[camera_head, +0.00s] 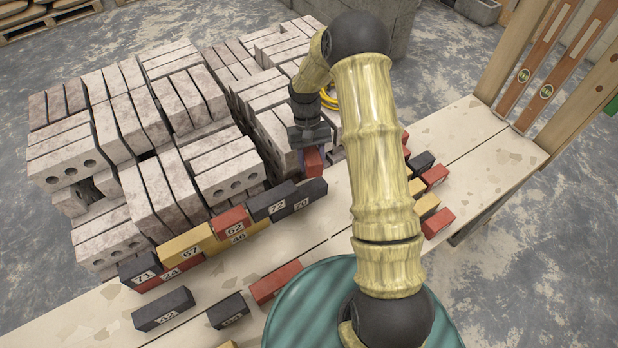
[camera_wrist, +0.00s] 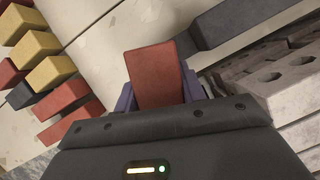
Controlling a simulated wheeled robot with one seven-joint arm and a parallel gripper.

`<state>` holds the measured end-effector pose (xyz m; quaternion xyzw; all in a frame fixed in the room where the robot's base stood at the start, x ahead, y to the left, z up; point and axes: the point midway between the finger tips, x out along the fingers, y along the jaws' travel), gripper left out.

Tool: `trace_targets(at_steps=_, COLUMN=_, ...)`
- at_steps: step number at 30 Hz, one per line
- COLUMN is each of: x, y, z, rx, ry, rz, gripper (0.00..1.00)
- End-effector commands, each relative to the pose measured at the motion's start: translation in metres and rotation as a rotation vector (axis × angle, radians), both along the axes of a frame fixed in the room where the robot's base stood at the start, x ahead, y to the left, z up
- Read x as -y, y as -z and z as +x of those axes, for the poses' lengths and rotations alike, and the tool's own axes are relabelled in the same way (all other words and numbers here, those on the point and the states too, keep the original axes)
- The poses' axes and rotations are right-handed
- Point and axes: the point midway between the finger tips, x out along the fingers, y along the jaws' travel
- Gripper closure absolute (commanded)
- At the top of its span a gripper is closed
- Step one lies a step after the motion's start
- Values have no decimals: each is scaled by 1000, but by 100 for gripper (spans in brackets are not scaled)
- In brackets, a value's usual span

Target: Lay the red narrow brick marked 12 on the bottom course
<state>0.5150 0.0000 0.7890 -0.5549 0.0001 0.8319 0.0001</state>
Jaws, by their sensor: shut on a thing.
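My gripper (camera_head: 312,150) is shut on a red brick (camera_head: 314,163), which also shows between the fingers in the wrist view (camera_wrist: 155,75). No number is readable on it. The brick is just beyond the right end of a row of bricks, close to the dark brick marked 20 (camera_head: 304,201); I cannot tell whether they touch. The lower bricks include the red 24 (camera_head: 178,274), the yellow 46 (camera_head: 245,238) and 20. The dark 71 (camera_head: 140,266), yellow 67 (camera_head: 187,244), red 62 (camera_head: 232,219) and dark 72 (camera_head: 270,202) appear higher.
Stacked grey blocks (camera_head: 150,130) stand right behind the row. Loose bricks lie at the right, including a red one (camera_head: 437,222). The dark 42 (camera_head: 163,308), another dark brick (camera_head: 228,310) and a red one (camera_head: 276,282) lie in front. The board (camera_head: 470,135) is clear toward its far right end.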

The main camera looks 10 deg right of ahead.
Motion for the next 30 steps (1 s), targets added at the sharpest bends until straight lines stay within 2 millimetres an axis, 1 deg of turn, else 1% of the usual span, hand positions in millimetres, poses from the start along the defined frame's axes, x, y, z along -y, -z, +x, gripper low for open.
trace_targets(at_steps=11, x=1, y=-1, z=0, rx=1, ry=-10, rz=0, gripper=96)
trace_targets(at_steps=14, x=3, y=-2, z=-2, rx=1, ry=-68, rz=0, gripper=96)
trace_targets(at_steps=16, x=5, y=-3, z=-3, rx=1, ry=-151, rz=0, gripper=96)
trace_targets(at_steps=20, x=10, y=-8, z=-8, rx=1, ry=-393, rz=0, gripper=96)
trace_targets(at_steps=26, x=15, y=-19, z=-14, rx=0, ry=-888, rz=-1, gripper=96)
trace_targets(at_steps=30, x=13, y=-28, z=-17, rx=0, ry=-1264, rz=0, gripper=96)
